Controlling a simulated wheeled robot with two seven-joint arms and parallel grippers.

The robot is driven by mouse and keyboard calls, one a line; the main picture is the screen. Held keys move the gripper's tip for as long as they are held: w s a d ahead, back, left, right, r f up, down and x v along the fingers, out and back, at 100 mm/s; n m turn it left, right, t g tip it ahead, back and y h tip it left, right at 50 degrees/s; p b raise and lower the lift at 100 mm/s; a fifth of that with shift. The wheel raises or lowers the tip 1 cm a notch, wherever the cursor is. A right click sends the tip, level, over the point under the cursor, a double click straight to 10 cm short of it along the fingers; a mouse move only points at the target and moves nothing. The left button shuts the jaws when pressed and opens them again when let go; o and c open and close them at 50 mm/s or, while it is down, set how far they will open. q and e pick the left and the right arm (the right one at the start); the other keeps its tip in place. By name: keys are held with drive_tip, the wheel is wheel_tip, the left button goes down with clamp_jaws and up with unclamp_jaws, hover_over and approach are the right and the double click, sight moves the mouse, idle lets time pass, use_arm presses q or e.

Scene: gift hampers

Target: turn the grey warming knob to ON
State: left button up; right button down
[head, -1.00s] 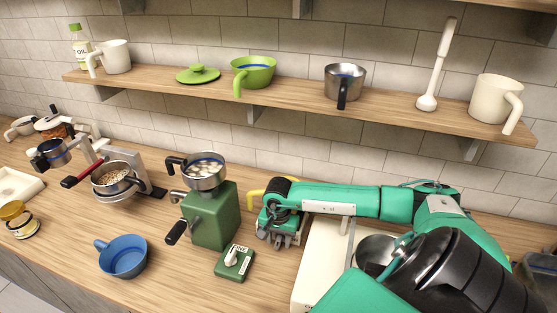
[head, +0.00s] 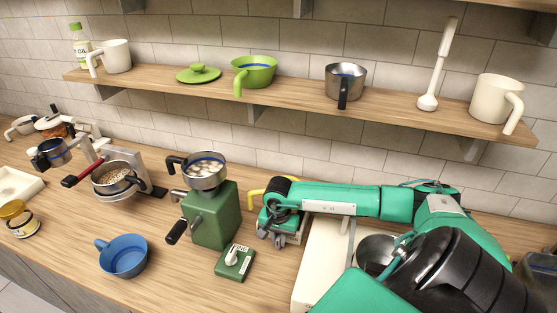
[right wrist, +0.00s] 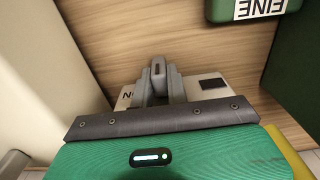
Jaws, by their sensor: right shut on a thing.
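The grey warming knob (right wrist: 158,68) shows in the right wrist view, its end sticking out between the fingertips. It sits on a pale plate (right wrist: 212,88) with part of a label ending in "N" left of the fingers and a dark mark on the right. My right gripper (right wrist: 158,86) is shut on the knob, and its fingers and palm hide most of the knob and plate. In the head view my right gripper (head: 272,236) points down at the counter beside the white appliance; the knob is hidden there. My left gripper is not in view.
A green box labelled FINE (head: 234,263) with a white knob lies just left of my right gripper. The green grinder (head: 214,215) stands behind it. A white appliance (head: 316,262) is close on the right. A blue pan (head: 123,257) stands farther left.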

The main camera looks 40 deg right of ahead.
sight(279, 237)
idle(0.6)
drive_tip(key=c, duration=1.3)
unclamp_jaws()
drive_tip(key=shift+d, duration=0.1)
drive_tip(key=shift+r+b, duration=0.3)
drive_tip(key=shift+r, duration=0.2)
drive_tip(key=shift+s+r+b, duration=0.1)
drive_tip(key=shift+r+b, duration=1.95)
drive_tip(key=shift+r, duration=4.4)
